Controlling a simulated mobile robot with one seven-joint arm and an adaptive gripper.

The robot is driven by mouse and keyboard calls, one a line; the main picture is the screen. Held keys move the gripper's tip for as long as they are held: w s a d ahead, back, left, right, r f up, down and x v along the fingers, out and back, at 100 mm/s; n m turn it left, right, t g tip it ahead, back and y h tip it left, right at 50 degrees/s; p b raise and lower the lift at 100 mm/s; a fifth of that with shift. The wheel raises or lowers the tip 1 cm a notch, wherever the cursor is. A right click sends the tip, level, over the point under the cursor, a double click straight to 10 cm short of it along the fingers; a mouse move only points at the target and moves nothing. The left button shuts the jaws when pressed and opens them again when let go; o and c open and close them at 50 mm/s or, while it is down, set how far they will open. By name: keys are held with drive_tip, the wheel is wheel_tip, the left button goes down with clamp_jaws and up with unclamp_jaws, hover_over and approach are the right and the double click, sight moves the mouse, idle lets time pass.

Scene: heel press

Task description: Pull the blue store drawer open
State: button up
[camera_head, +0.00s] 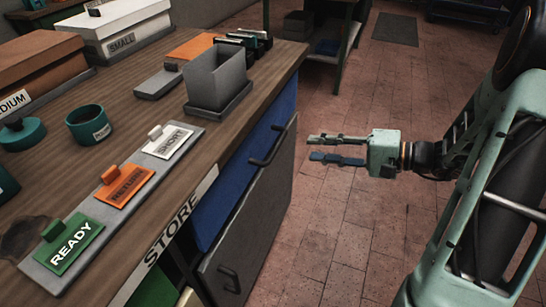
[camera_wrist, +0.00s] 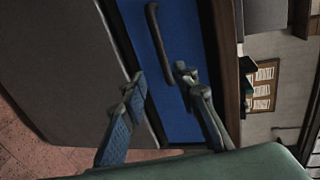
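The blue store drawer (camera_head: 225,192) is in the side of the wooden bench, below the STORE label (camera_head: 172,236). Its dark bar handle (camera_head: 268,148) is near the far end of the blue front. My gripper (camera_head: 312,148) is open and empty, to the right of the handle, with its fingers pointing at the bench and a gap between. In the wrist view, the blue drawer front (camera_wrist: 180,75) fills the middle, and the handle (camera_wrist: 157,45) appears between my two open fingers (camera_wrist: 159,82), ahead of them. The fingers do not appear to touch it.
A grey panel (camera_head: 255,235) with its own dark handle (camera_head: 230,278) is below the blue front. READY (camera_head: 72,246), orange and white tags lie on the bench top (camera_head: 120,140), near a grey bin (camera_head: 216,80). The brick floor (camera_head: 350,220) beside the bench is clear.

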sight(278, 143)
drive_tip(key=x, duration=0.3)
drive_tip(key=b+x, duration=0.1)
drive_tip(key=x, duration=0.3)
drive_tip(key=b+x, duration=0.1)
drive_tip(key=x, duration=0.3)
drive_tip(key=shift+s+a+r, duration=0.25)
clamp_jaws()
